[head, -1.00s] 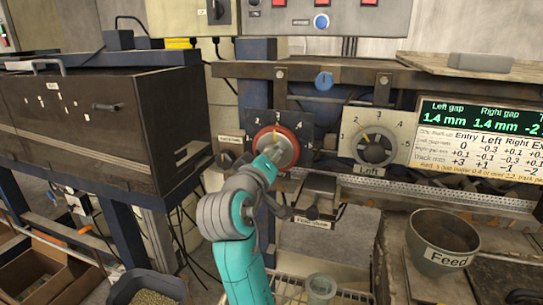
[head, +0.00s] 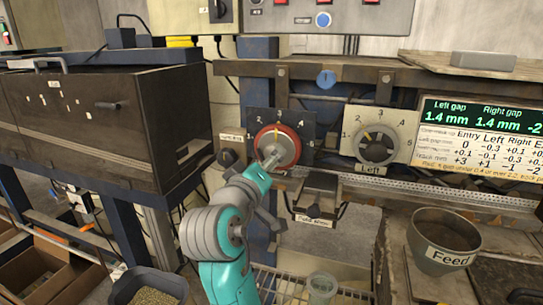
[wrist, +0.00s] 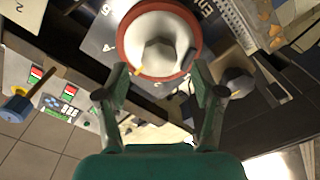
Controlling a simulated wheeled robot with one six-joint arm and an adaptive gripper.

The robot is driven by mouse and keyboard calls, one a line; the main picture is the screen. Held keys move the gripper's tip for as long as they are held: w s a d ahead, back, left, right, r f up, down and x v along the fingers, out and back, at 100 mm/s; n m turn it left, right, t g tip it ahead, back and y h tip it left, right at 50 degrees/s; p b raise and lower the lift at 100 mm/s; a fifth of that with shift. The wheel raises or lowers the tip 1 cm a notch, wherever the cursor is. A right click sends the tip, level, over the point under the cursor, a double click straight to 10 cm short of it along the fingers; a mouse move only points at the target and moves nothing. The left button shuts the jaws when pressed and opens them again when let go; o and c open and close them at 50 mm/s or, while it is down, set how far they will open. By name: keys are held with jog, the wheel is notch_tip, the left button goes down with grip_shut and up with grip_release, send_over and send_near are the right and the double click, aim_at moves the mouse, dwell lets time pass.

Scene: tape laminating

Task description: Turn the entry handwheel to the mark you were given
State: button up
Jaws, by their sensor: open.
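The entry handwheel (head: 293,136) is a red-rimmed wheel with a pale grey face on a dark numbered plate (head: 306,122). In the head view the numerals 2, 3 and 4 show above it, and a yellow line sits near its top, below the 3. In the wrist view the handwheel (wrist: 133,30) fills the top centre, with a hexagonal hub and a small yellow mark at its lower left. My gripper (wrist: 160,88) is open and empty; its fingers are spread below the wheel's rim in that view. In the head view my gripper (head: 268,164) covers the wheel's lower left.
The Left handwheel (head: 375,152) on a pale plate is to the right. A display (head: 482,115) reads left gap 1.4 mm and right gap 1.4 mm. A Feed pot (head: 446,240) stands lower right.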

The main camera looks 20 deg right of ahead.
jog(key=v, duration=0.7)
jog(key=shift+s, duration=0.2)
jog(key=shift+a, duration=0.15)
